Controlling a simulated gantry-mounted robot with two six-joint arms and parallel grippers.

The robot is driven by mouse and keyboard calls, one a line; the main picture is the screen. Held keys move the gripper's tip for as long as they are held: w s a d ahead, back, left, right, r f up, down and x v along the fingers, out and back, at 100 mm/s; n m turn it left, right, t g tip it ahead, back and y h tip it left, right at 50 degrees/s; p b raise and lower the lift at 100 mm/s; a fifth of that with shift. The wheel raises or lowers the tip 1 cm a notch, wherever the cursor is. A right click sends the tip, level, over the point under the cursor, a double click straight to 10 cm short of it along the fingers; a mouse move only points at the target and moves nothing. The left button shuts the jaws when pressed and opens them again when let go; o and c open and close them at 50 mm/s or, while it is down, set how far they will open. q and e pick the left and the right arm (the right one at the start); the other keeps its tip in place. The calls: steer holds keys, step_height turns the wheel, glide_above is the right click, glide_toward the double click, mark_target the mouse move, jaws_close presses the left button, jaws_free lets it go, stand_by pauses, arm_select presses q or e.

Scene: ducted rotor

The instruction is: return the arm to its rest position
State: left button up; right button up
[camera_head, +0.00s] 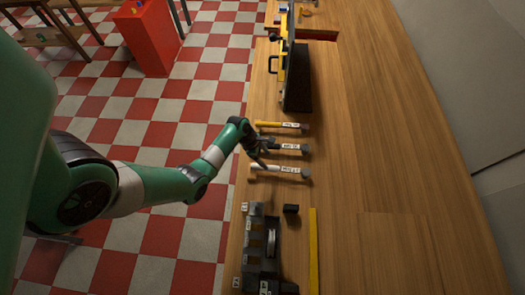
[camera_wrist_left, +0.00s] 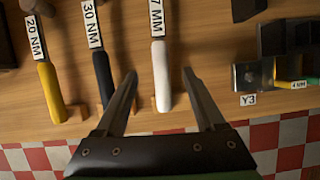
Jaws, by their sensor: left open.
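My left gripper (camera_head: 259,155) is open near the table's left edge, by the handles of three torque-wrench-like tools. It also shows in the left wrist view (camera_wrist_left: 159,74), its fingers apart with the white handle in the picture space between them; I cannot tell the height gap. The white-handled tool (camera_head: 266,168) shows there too (camera_wrist_left: 160,78). The black-handled tool (camera_wrist_left: 103,75), labelled 30 NM, is left of it. The yellow-handled tool (camera_head: 268,124), labelled 20 NM, is farthest left in the wrist view. The gripper appears empty. My right gripper is out of view.
A dark fixture (camera_head: 259,255) labelled Y3, a small black block (camera_head: 291,209) and a yellow strip (camera_head: 313,250) lie at the near end of the wooden table (camera_head: 400,150). A black case-like object (camera_head: 298,80) stands farther back. The table's right side is clear.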

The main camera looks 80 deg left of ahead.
arm_select(q)
steer(key=v, duration=0.3)
steer(key=shift+s+r+p, duration=0.1)
steer(key=shift+r+p, duration=0.15)
steer(key=shift+p, duration=0.05)
